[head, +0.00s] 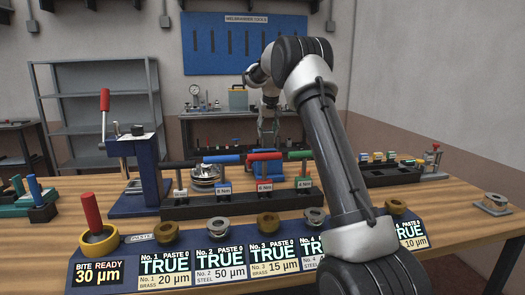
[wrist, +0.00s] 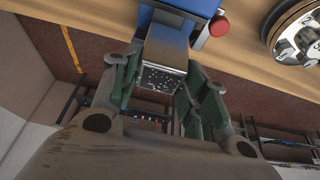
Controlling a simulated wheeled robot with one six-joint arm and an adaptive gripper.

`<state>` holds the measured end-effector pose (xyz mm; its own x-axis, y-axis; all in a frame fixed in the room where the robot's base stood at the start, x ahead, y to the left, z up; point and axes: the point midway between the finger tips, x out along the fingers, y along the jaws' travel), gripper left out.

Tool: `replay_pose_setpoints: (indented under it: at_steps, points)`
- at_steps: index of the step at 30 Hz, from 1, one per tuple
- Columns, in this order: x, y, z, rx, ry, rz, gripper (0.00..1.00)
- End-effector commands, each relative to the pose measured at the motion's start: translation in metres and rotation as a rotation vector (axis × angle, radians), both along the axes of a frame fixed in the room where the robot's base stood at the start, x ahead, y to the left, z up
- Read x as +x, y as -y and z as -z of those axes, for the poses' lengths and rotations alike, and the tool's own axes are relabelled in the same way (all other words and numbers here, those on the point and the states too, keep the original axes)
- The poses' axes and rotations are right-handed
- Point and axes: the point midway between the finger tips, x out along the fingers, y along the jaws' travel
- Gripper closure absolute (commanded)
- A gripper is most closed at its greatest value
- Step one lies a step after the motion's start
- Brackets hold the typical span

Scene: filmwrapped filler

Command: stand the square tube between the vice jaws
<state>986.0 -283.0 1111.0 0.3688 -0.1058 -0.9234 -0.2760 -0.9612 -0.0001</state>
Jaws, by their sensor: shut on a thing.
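My gripper (wrist: 163,78) shows in the wrist view with its green-padded fingers on either side of a grey, square-edged metal piece, which I take to be the square tube (wrist: 166,47). One face of it is dark and speckled. A blue body (wrist: 185,5) with a red knob (wrist: 219,26) lies just beyond the piece; it may be the vice, but its jaws do not show clearly. In the head view my gripper (head: 268,135) is small, beyond the row of T-handles. What it holds cannot be made out there, and the vice jaws are not clearly visible.
A round silver part (head: 205,178) stands left of my gripper. The red (head: 265,156) and green T-handles stand in front of it. A blue press (head: 140,160) with a red lever is at left. Labelled cards and rings line the front; the bench's right (head: 470,235) has free room.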

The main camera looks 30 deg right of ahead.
Motion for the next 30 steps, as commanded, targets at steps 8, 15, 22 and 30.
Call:
replay_pose_setpoints:
  at_steps: [8, 15, 22, 30]
  points:
    - [0.0, 0.0, 0.042, -0.001, 0.0, 0.0, 0.91]
    - [-0.001, 0.0, 0.073, -0.001, -0.002, 0.001, 0.91]
    - [0.0, 0.0, 0.08, -0.001, 0.002, 0.0, 0.91]
    - [0.0, 0.0, 0.084, -0.001, -0.001, 0.0, 0.43]
